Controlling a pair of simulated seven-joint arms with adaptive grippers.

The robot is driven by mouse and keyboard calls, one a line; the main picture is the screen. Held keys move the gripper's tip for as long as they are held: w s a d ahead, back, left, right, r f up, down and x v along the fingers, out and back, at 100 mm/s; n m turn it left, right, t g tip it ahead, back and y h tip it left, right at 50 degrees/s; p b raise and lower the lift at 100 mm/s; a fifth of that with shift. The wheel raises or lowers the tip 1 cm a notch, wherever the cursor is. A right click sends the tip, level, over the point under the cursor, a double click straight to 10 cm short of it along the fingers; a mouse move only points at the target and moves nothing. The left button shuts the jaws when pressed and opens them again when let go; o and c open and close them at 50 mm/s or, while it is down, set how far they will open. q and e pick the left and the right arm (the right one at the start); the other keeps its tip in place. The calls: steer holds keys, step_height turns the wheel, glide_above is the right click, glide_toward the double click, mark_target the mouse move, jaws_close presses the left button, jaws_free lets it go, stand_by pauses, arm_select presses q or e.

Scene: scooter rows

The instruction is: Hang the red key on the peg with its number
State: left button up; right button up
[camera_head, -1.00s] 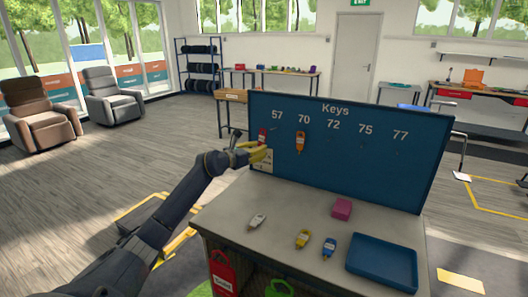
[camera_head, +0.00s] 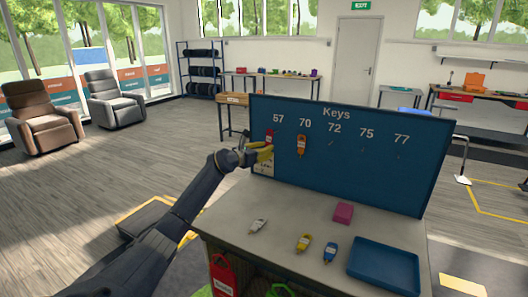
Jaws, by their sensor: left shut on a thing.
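The blue key board (camera_head: 370,180) stands upright at the back of the table, with the numbers 57, 70, 72, 75 and 77 in white. The red key (camera_head: 269,135) is against or just in front of the board, just below and slightly left of the number 57. My left gripper (camera_head: 264,153) has yellow fingers shut on the lower part of the red key. Whether the key's ring is around the peg is too small to tell. The key's own number is not readable. My right gripper is not in view.
An orange key (camera_head: 301,145) hangs under 70. A white key (camera_head: 258,226), a yellow key (camera_head: 303,243) and a blue key (camera_head: 330,252) lie on the grey table (camera_head: 285,212). A pink block (camera_head: 343,212) and a blue tray (camera_head: 384,267) are at the right.

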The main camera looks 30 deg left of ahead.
arm_select(q)
steer(key=shift+w, duration=0.9)
steer(key=shift+w+a, duration=0.15)
steer(key=shift+w, duration=0.7)
jaws_close()
steer(key=shift+w+f, duration=0.6)
steer(key=shift+w, duration=0.05)
steer(key=shift+f, duration=0.1)
steer(key=o, duration=0.9)
jaws_free()
steer(key=shift+s+a, duration=0.1)
